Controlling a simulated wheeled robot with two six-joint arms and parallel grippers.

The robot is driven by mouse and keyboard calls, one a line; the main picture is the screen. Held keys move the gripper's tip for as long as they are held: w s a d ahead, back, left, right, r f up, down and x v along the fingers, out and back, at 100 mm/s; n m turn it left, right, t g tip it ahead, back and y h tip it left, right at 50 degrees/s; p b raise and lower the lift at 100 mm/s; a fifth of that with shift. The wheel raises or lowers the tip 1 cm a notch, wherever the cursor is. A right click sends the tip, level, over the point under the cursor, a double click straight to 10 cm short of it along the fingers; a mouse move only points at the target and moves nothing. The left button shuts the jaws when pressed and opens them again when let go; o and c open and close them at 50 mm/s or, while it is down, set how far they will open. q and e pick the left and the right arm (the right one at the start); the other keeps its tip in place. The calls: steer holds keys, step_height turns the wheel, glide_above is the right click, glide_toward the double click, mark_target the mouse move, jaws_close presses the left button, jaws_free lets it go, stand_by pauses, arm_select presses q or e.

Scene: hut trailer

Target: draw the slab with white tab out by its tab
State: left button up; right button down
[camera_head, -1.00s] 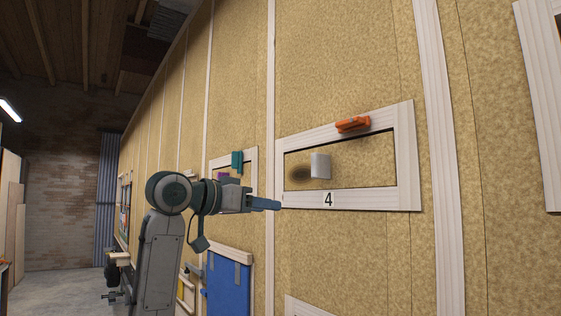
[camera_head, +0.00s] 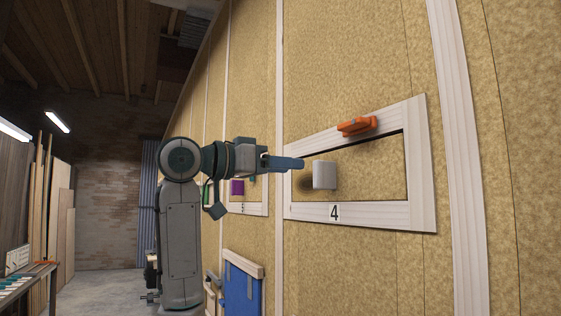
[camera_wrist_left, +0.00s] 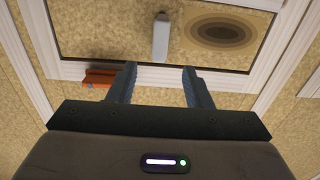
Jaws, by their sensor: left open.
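The slab (camera_head: 375,170) is tan and fills a white-framed opening in the wall, marked 4. Its white tab (camera_head: 324,174) sticks out near the left end of the slab. My left gripper (camera_head: 303,164) is just left of the tab in the head view, apart from it. In the left wrist view, my left gripper (camera_wrist_left: 157,85) is open and empty, and the tab (camera_wrist_left: 161,38) lies beyond the fingertips, roughly in line with the gap between them. My right gripper is not in view.
An orange catch (camera_head: 356,126) sits on the upper rail of the white frame (camera_head: 420,165) and also shows in the left wrist view (camera_wrist_left: 99,78). A dark round patch (camera_wrist_left: 220,33) is on the slab beside the tab. A blue panel (camera_head: 241,291) stands lower left.

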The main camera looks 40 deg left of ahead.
mark_target(314, 167)
arm_select(q)
steer(key=p+x, duration=0.1)
steer(key=x, duration=0.2)
steer(key=shift+d+r+p, duration=0.1)
steer(key=shift+r+p, duration=0.2)
steer(key=shift+p, duration=0.05)
steer(key=shift+p+x, duration=0.4)
steer(key=shift+x, duration=0.55)
steer(key=x, duration=0.1)
steer(key=p+x, duration=0.1)
steer(key=x, duration=0.1)
steer(key=shift+w+f, duration=0.3)
steer(key=shift+s, duration=0.1)
steer(key=shift+c, duration=1)
steer(key=c, duration=0.8)
steer(key=shift+r, duration=0.1)
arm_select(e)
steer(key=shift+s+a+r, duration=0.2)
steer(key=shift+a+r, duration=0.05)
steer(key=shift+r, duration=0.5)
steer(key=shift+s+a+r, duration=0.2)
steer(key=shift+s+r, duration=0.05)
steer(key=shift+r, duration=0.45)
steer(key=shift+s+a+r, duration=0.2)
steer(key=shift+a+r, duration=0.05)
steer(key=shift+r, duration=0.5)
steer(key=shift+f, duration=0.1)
